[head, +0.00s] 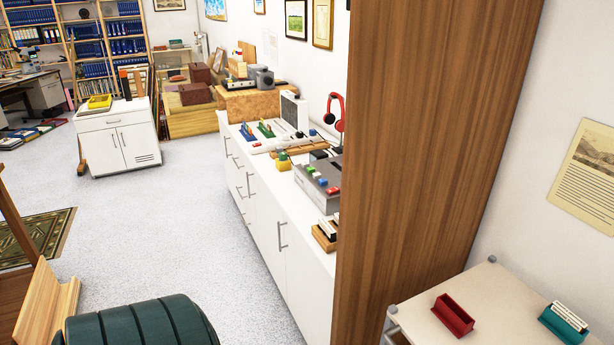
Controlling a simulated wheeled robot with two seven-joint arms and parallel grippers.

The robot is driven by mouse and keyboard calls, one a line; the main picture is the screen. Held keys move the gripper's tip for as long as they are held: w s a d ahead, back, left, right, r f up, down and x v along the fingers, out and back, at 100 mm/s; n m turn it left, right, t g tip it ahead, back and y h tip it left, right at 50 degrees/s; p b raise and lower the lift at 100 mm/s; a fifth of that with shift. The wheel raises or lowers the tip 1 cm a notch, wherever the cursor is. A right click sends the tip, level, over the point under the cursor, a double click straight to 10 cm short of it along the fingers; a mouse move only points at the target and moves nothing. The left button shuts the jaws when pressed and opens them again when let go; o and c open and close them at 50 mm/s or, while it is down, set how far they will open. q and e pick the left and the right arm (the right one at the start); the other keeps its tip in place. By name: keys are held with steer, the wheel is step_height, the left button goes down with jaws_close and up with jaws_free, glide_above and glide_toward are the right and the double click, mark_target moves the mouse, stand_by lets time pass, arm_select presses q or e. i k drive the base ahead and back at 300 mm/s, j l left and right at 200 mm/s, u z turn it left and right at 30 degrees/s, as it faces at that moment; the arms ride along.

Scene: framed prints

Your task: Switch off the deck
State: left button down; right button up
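A grey box with a row of coloured buttons (318,182), which looks like the deck, sits on the long white cabinet (262,215). Its buttons include blue, green and red ones. Its right side is partly hidden by the tall wooden panel (425,150). I cannot tell from here whether it is on or off. Neither of my grippers is in view.
A dark green padded seat (140,325) stands at bottom left. A small table (500,290) with a red holder (453,315) and a teal holder (563,324) is at bottom right. Grey floor (175,220) is clear left of the cabinet. A white cupboard (118,140) stands further back.

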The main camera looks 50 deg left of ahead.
mark_target(335, 190)
steer(key=u, duration=1.55)
steer(key=i+j+z, duration=0.2)
steer(key=i+j, duration=0.15)
steer(key=i+j+z, duration=0.15)
steer(key=i+j, duration=0.3)
steer(key=i+j+z, duration=0.2)
steer(key=i+j, duration=0.25)
steer(key=i+j+z, duration=0.15)
steer(key=i+j, duration=0.2)
steer(key=j, duration=0.25)
